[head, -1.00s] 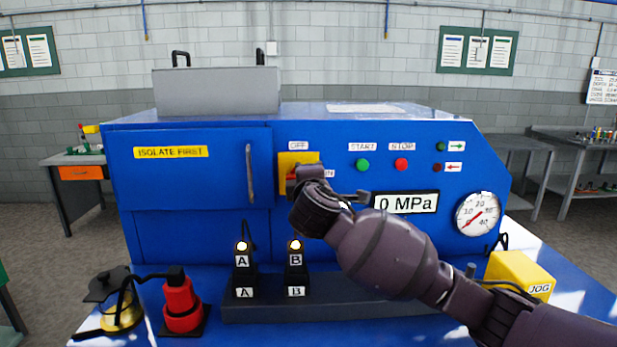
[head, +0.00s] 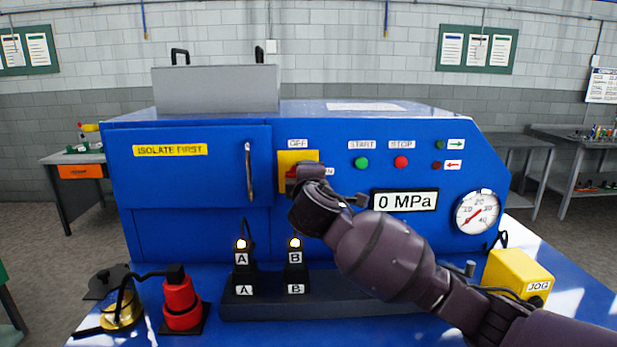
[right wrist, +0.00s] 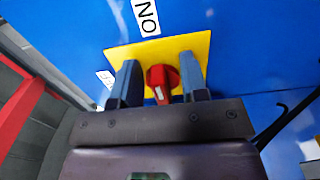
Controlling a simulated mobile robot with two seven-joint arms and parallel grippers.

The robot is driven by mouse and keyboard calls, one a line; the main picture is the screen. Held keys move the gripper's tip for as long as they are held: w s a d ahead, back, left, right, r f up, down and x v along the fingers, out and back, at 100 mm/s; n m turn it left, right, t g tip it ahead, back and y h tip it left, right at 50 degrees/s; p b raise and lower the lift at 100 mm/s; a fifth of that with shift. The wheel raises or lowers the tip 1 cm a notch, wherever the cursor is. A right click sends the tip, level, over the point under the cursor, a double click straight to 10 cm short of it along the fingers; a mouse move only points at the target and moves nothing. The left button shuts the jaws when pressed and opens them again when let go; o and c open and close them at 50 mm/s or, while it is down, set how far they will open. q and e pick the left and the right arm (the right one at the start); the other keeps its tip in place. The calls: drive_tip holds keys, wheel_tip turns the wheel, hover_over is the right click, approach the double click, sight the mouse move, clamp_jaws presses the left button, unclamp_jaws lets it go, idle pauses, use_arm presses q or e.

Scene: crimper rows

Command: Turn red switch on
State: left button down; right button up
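The red switch sits on a yellow plate (head: 285,162) on the blue machine's front, between an OFF label (head: 298,143) above and an ON label at right, mostly covered by my arm. In the right wrist view the red switch (right wrist: 162,80) lies between the two fingers of my right gripper (right wrist: 160,80), with yellow showing on both sides of it. The fingers are open, one on each side of the knob, and do not appear to clamp it. In the head view my right wrist hides most of the switch. My left gripper is not in view.
Right of the switch are a green START button (head: 361,163), a red STOP button (head: 401,162), a 0 MPa display (head: 405,201) and a gauge (head: 478,212). A door handle (head: 249,172) stands to its left. Lit A and B posts (head: 295,262) stand below.

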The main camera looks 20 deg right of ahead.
drive_tip(key=v, duration=1)
drive_tip(key=shift+s+b, duration=0.3)
drive_tip(key=shift+s, duration=0.1)
drive_tip(key=shift+a, duration=0.1)
